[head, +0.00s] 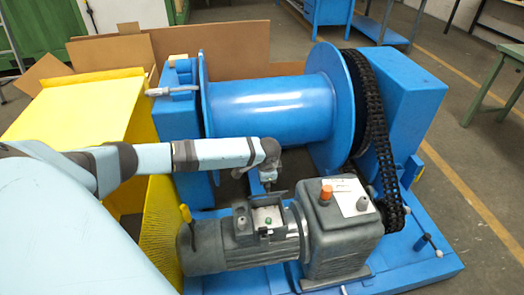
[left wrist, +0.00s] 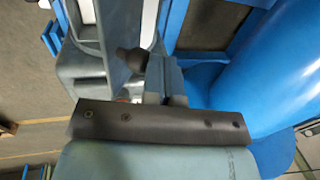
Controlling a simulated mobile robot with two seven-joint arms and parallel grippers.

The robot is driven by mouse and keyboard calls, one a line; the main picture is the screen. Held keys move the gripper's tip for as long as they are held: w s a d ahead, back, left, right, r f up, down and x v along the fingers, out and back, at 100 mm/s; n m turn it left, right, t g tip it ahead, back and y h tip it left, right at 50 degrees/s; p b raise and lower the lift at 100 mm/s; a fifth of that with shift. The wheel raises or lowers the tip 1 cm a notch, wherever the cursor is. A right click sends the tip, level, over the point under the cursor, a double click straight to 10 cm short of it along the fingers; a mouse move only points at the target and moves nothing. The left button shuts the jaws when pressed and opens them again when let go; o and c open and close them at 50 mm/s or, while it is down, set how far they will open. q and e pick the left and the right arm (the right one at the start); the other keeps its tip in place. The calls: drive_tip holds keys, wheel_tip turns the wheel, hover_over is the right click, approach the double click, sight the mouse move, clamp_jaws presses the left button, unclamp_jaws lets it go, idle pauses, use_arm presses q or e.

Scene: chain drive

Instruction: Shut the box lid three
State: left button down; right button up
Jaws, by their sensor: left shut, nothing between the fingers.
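The grey motor (head: 215,248) lies in front of the blue drum, with a small terminal box (head: 243,222) on top. The box is open: its pale inside with a green spot (head: 268,221) shows. A dark plate, seemingly the lid (head: 279,198), stands up at the box's back edge. My left gripper (head: 268,186) points down just behind the lid, its fingers shut and empty. I cannot tell whether it touches the lid. In the left wrist view the shut fingers (left wrist: 165,88) show beyond a dark bar; the lid is not clear there. My right gripper is not in view.
The blue drum (head: 270,108) stands close behind my left gripper. A gearbox (head: 340,235) with an orange cap (head: 326,192) is right of the box. A black chain (head: 375,130) runs further right. A yellow guard (head: 85,105) stands left.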

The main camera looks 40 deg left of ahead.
use_arm(q)
drive_tip(key=shift+s+d+f+t+y+p, duration=0.45)
drive_tip(key=shift+s+d+f+t+y, duration=0.55)
drive_tip(key=shift+d+f, duration=0.45)
drive_tip(key=shift+s+d+f+t+y+p, duration=0.45)
drive_tip(key=shift+s+d+f+t+y, duration=0.3)
drive_tip(key=shift+s+d+f+y, duration=0.6)
drive_tip(key=shift+s+d+f+t+y+p, duration=0.45)
drive_tip(key=shift+s+d+f+t+y, duration=0.45)
drive_tip(key=shift+d+f, duration=0.55)
drive_tip(key=shift+s+f, duration=0.2)
drive_tip(key=shift+f, duration=0.3)
drive_tip(key=shift+d+f, duration=0.1)
